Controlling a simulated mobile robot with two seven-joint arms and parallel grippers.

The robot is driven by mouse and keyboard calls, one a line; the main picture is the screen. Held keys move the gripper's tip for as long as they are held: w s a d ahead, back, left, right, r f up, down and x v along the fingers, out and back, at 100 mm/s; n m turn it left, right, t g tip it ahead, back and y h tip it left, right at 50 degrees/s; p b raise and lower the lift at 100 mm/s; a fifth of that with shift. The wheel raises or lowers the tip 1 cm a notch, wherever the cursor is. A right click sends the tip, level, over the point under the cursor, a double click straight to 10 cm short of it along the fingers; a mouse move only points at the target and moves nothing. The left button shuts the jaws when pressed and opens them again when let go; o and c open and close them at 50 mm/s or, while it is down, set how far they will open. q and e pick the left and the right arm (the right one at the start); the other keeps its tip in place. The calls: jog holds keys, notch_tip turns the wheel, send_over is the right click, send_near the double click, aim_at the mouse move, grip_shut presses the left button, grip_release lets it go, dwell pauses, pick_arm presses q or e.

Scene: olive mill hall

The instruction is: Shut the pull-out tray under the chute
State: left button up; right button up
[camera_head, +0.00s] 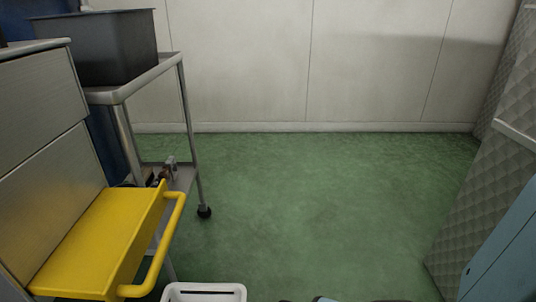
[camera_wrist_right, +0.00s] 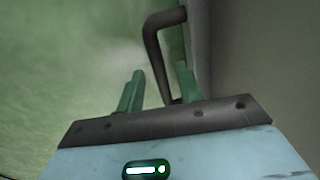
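The yellow pull-out tray (camera_head: 100,240) shows at lower left in the head view. It stands out from the front of a grey metal cabinet (camera_head: 45,175), so it is open. A yellow bar handle (camera_head: 168,240) runs along its outer right side, and no gripper is on it. The chute cannot be made out. In the right wrist view my right gripper (camera_wrist_right: 160,68) has its two green fingers apart. A dark bent bar (camera_wrist_right: 155,50) shows between and beyond the fingertips; I cannot tell whether it touches them. My left gripper is in neither view.
A metal cart (camera_head: 190,130) with a dark bin (camera_head: 112,45) on top stands behind the tray. A white open container (camera_head: 205,292) is at the bottom edge. A quilted grey panel (camera_head: 480,190) stands at right. The green floor (camera_head: 310,200) between is clear.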

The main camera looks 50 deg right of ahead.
jog(key=shift+c, duration=0.4)
grip_shut()
